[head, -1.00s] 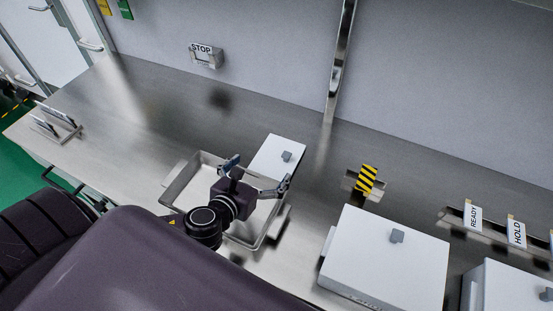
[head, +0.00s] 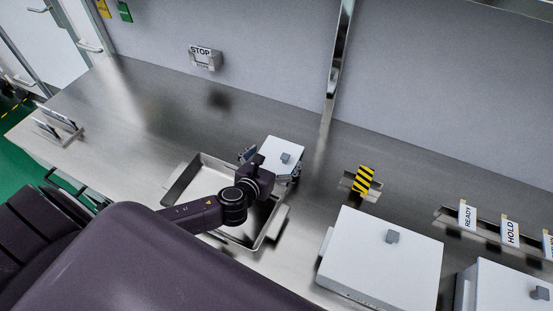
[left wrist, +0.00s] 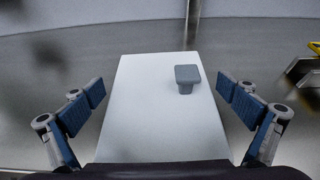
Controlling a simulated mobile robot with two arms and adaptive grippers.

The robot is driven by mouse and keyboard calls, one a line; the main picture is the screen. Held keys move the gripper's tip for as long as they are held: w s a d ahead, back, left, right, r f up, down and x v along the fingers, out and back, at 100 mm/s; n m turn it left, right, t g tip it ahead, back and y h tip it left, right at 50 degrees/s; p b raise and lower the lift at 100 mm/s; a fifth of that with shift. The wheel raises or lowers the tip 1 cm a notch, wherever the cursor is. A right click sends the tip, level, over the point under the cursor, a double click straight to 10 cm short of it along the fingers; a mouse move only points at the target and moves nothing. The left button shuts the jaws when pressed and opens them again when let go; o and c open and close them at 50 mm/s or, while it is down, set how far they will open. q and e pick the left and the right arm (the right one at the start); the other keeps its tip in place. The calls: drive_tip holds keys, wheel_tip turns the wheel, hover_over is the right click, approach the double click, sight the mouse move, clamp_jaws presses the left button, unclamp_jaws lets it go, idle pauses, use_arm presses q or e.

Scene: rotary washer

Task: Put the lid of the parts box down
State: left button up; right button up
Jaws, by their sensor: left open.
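The lid (head: 284,147), a flat white panel with a small grey knob (head: 285,158), is just beyond the metal tray in the head view. I cannot tell what is directly under it. My left gripper (head: 272,164) is open over the lid's near part, and its arm hides some of the lid and tray. In the left wrist view the lid (left wrist: 150,115) lies between the spread fingers of the left gripper (left wrist: 162,90), with a gap on each side. The knob (left wrist: 188,78) is right of the middle. My right gripper is not in view.
An open metal tray (head: 182,183) sits under my left arm. White boxes with grey knobs (head: 375,265) (head: 510,291) stand at right. A yellow-black striped block (head: 364,181) and a READY/HOLD sign rack (head: 468,228) are behind them. The counter's left is mostly clear.

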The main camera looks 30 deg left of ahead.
use_arm(q)
drive_tip(key=c, duration=1)
drive_tip(key=shift+r, duration=0.1)
